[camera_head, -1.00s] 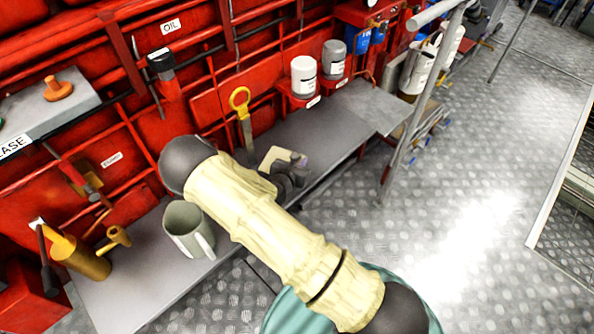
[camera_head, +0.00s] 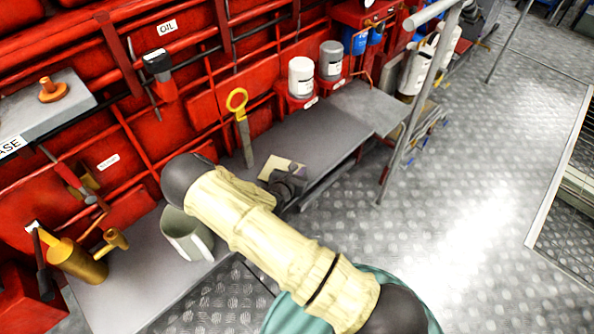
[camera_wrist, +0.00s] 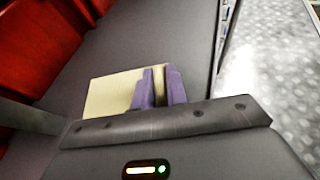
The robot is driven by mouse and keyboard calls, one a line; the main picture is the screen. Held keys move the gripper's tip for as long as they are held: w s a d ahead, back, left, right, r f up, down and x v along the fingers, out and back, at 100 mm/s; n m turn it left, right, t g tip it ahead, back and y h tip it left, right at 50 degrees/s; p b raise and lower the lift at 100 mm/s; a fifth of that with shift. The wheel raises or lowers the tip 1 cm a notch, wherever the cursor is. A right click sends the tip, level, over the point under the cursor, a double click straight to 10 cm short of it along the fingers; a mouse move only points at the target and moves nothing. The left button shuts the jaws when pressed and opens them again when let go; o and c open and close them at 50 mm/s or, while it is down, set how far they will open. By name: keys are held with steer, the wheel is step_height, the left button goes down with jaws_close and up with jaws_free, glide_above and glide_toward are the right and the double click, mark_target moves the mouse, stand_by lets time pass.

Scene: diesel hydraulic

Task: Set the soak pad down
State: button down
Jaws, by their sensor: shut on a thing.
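The soak pad is a thin cream square. In the head view the soak pad (camera_head: 280,168) is at the far end of my gripper (camera_head: 294,178), over the grey shelf (camera_head: 325,140). In the wrist view the pad (camera_wrist: 110,95) extends left from my purple fingers (camera_wrist: 158,84), which are shut on its right part. The pad looks nearly level with the shelf surface, close above or touching it; I cannot tell which. My gripper body hides its near edge.
A yellow-ringed dipstick handle (camera_head: 238,102) rises behind the pad. White (camera_head: 301,76) and grey (camera_head: 332,60) filters stand farther right. The shelf right of the pad is clear.

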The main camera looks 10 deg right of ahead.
steer(key=c, duration=1.4)
jaws_free()
steer(key=shift+f, duration=0.1)
steer(key=shift+s+a+r, duration=0.15)
steer(key=shift+r, duration=0.1)
steer(key=v, duration=1.1)
steer(key=shift+s+a+r+p, duration=0.1)
steer(key=shift+s+p, duration=0.2)
steer(key=shift+p, duration=0.1)
